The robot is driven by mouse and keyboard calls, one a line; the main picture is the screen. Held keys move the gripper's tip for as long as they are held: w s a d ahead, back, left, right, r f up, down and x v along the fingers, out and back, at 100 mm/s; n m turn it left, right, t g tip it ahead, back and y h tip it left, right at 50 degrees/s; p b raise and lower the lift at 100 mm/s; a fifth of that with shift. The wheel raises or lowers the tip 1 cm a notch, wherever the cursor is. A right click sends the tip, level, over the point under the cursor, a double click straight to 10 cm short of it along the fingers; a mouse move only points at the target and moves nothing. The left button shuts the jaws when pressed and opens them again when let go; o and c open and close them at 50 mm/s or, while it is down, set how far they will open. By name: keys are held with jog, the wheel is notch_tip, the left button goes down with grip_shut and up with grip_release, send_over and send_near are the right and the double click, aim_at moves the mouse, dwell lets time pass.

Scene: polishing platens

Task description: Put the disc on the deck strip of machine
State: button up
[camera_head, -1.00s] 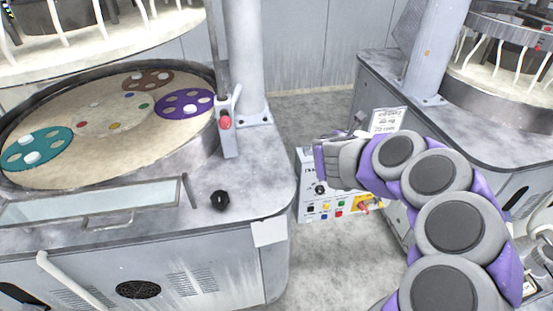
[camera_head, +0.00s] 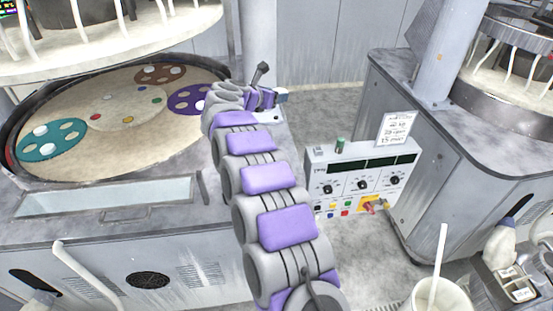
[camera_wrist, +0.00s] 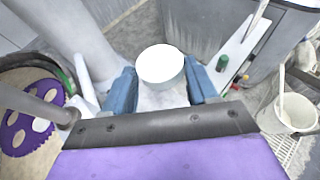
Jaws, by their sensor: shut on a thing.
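A white round disc (camera_wrist: 161,65) sits between the two blue fingers of my gripper (camera_wrist: 161,88) in the wrist view. The gripper is shut on it. In the head view my gripper (camera_head: 268,98) is over the right end of the left machine, near the column foot, and the disc is hard to make out there. The grey deck (camera_head: 284,150) of that machine shows to the right of my arm. In the wrist view a pale deck surface lies below the disc; I cannot tell whether they touch.
The platen (camera_head: 110,135) with teal, brown and purple carriers (camera_head: 190,99) lies left of my arm. A thick column (camera_head: 258,40) stands behind my gripper. A control box (camera_head: 360,170) stands to the right, with a green cylinder (camera_head: 340,145) on top. A white bucket (camera_head: 438,297) is at lower right.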

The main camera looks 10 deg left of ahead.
jog(key=f+b, duration=0.1)
jog(key=f, duration=0.6)
jog(key=f+b, duration=0.2)
jog(key=f, duration=0.6)
jog(key=f+b, duration=0.1)
jog(key=f, duration=0.7)
jog(key=shift+a+b, duration=0.25)
jog(key=shift+b, duration=0.15)
jog(key=shift+d+f, duration=0.3)
jog(key=shift+f, duration=0.4)
jog(key=f, duration=0.3)
jog(key=shift+a+f+b, duration=0.3)
jog(key=shift+f+b, duration=0.05)
jog(key=shift+b, duration=0.05)
jog(key=shift+r, duration=0.1)
jog(key=o, duration=1.1)
jog(key=shift+d, duration=0.1)
